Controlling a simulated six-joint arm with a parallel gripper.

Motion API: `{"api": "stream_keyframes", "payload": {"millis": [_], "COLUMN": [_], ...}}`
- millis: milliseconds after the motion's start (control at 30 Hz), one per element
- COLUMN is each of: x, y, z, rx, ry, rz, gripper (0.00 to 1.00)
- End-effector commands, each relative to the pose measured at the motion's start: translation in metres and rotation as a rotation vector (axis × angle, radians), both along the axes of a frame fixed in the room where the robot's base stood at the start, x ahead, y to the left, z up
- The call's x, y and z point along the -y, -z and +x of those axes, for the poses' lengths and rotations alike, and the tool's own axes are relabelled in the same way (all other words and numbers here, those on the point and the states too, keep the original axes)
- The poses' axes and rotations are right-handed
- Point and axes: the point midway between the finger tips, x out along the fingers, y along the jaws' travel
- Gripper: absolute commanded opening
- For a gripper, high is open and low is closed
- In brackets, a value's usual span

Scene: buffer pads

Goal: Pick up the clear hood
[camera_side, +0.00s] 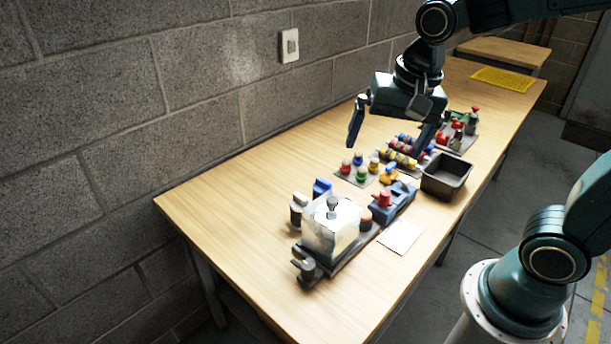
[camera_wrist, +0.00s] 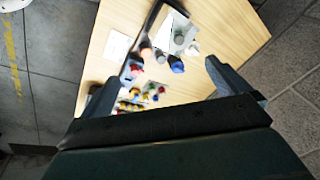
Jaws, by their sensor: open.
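The clear hood (camera_side: 331,228) is a see-through box with a dark knob on top. It sits upright on a dark base (camera_side: 352,258) near the close end of the wooden table in the side view. In the wrist view the hood (camera_wrist: 181,34) shows near the top, beyond the fingertips. My gripper (camera_side: 388,138) is open and empty, above the table and well behind the hood, over the rows of small coloured parts. Its two fingers also show spread wide in the wrist view (camera_wrist: 158,80). The hood's contents are too blurred to tell.
Around the hood stand a white-and-grey bottle (camera_side: 298,209), a blue piece (camera_side: 321,188) and a blue fixture with a red top (camera_side: 391,205). A white card (camera_side: 400,236) lies to its right. A black bin (camera_side: 446,177) stands farther back. The table's left side is clear.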

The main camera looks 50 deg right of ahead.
Motion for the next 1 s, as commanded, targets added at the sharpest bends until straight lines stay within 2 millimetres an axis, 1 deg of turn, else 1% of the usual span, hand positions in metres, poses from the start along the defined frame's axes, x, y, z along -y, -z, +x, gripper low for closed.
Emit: {"api": "stream_keyframes", "payload": {"millis": [33, 200, 500, 600, 733, 1000], "x": [-0.002, -0.006, -0.014, -0.016, -0.018, -0.018], "y": [0.006, 0.025, 0.067, 0.08, 0.091, 0.095], "z": [0.009, 0.034, 0.074, 0.083, 0.09, 0.093], "rx": [-0.023, -0.086, -0.186, -0.209, -0.226, -0.232], "ry": [0.052, 0.242, 0.573, 0.66, 0.735, 0.769], "rz": [0.012, 0.048, 0.079, 0.081, 0.083, 0.083], "gripper": [1.0, 1.0, 1.0, 1.0, 1.0, 1.0]}}
